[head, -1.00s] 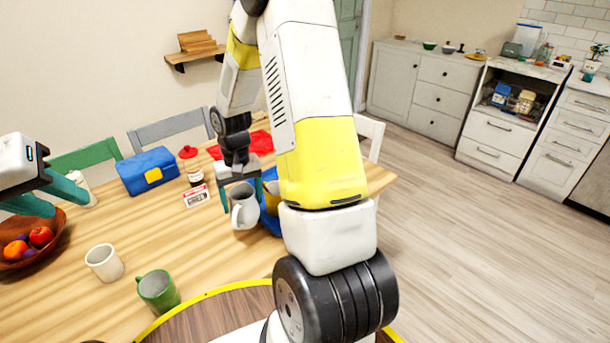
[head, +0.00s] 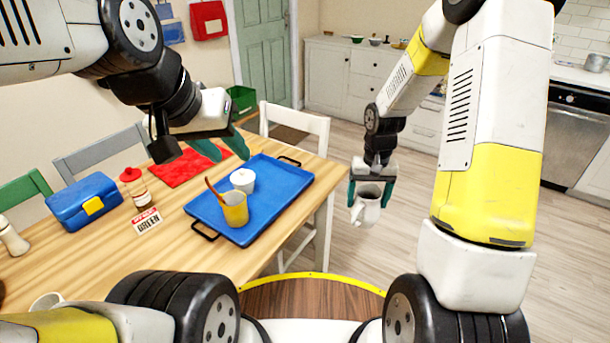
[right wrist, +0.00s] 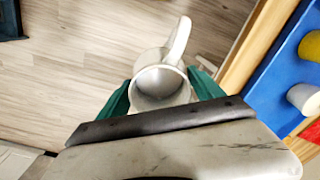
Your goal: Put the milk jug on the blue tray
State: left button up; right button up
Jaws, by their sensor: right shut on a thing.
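The white milk jug (head: 366,203) is held by my right gripper (head: 371,190), out over the floor to the right of the table. In the right wrist view the jug (right wrist: 160,84) sits upright between the green fingers, its handle pointing away. The blue tray (head: 277,193) lies on the table's right part, left of the jug and apart from it.
A red mat (head: 190,168), a sauce bottle (head: 135,186), a small sign (head: 147,221) and a blue lunch box (head: 85,201) are left of the tray. A white chair (head: 300,124) stands at the table's far edge. The tray's right part is bare.

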aim_at(280, 184)
jog(key=i+l+z, duration=0.15)
jog(key=z, duration=0.75)
jog(key=i, duration=0.1)
jog(key=i+u, duration=0.1)
jog(key=u, duration=0.35)
jog(key=i+u, duration=0.1)
jog(key=u, duration=0.3)
jog(key=i+l+u, duration=0.1)
jog(key=u, duration=0.35)
jog(key=i+l+u, duration=0.1)
jog(key=u, duration=0.35)
jog(key=l+u, duration=0.1)
jog(key=u, duration=0.35)
jog(key=i, duration=0.05)
